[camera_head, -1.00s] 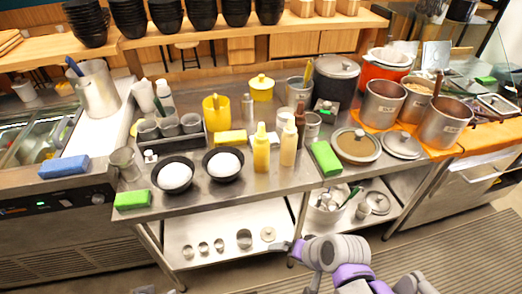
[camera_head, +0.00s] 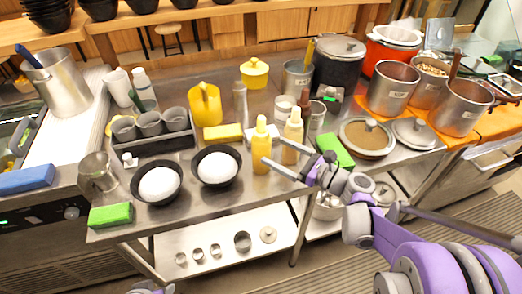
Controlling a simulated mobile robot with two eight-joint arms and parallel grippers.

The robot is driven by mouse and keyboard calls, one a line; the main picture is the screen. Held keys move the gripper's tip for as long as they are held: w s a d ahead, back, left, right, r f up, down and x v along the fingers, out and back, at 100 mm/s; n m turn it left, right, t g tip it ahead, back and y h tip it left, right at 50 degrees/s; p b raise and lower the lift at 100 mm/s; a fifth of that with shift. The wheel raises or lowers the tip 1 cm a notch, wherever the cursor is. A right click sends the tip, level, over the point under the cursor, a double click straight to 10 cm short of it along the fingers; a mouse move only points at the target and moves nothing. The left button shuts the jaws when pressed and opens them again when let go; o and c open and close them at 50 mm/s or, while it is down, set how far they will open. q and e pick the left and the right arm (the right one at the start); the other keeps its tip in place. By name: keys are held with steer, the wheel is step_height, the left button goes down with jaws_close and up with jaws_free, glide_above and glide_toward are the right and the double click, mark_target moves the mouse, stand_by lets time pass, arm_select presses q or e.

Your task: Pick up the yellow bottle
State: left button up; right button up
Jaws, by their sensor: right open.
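The yellow squeeze bottle (camera_head: 261,150) stands upright on the steel counter, right of the two black bowls. A paler cream-yellow bottle (camera_head: 294,130) stands just right of it. My right gripper (camera_head: 274,151) is open and reaches in from the right. Its lower fingertip is at the yellow bottle's right side in the picture; whether it touches cannot be told. Its upper finger crosses in front of the paler bottle. Nothing is seen held.
Black bowls of white food (camera_head: 160,184) (camera_head: 217,168) stand left of the bottles. A yellow sponge (camera_head: 222,132) and a brown bottle (camera_head: 305,104) are behind.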

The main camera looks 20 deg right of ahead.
mark_target(261, 117)
steer(key=x, duration=0.6)
steer(key=shift+w+a, duration=0.15)
steer(key=shift+w, duration=0.15)
steer(key=shift+c, duration=0.3)
steer(key=c, duration=0.8)
step_height(261, 117, up, 10)
steer(key=shift+r+p, duration=0.1)
steer(key=shift+p, duration=0.85)
steer(key=shift+c, duration=0.2)
steer(key=o, duration=0.4)
steer(key=shift+c, duration=0.2)
steer(key=c, duration=0.6)
steer(key=shift+r+p, duration=1.6)
steer(key=shift+r, duration=0.4)
steer(key=shift+f, duration=0.1)
